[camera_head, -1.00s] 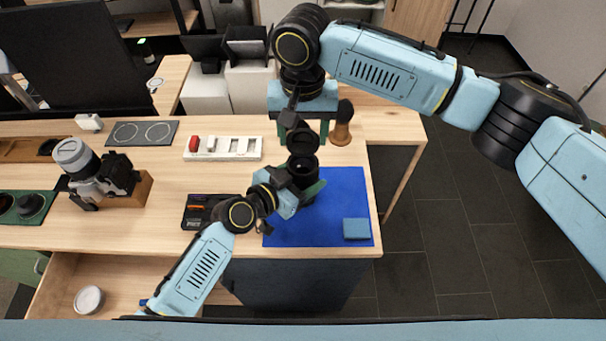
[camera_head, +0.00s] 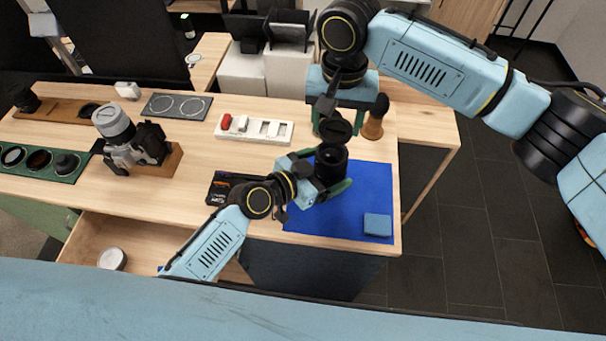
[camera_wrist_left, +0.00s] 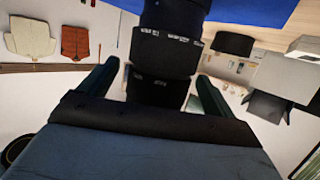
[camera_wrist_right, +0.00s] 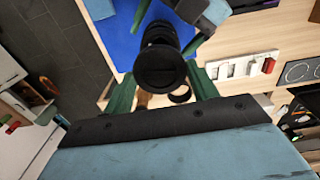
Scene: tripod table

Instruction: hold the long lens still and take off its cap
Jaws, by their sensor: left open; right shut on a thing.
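The long black lens (camera_head: 331,160) stands upright on the blue mat (camera_head: 370,190), with its dark glass front facing up. Its round black cap (camera_head: 336,130) is apart from it, just above its front end. My right gripper (camera_head: 340,121) is shut on the cap; the cap also shows between its fingers in the right wrist view (camera_wrist_right: 160,69). My left gripper (camera_head: 324,176) is open at the lens, one finger on each side. In the left wrist view the lens barrel (camera_wrist_left: 160,58) lies between the spread fingers with gaps beside it. The lens's base is partly hidden.
A blue cloth (camera_head: 378,225) lies on the mat's front corner. A wooden-handled brush (camera_head: 375,117) stands behind the mat. A white switch strip (camera_head: 254,130), a camera (camera_head: 140,145) and a dark box (camera_head: 226,187) are to the left. A drawer (camera_head: 140,238) is open below.

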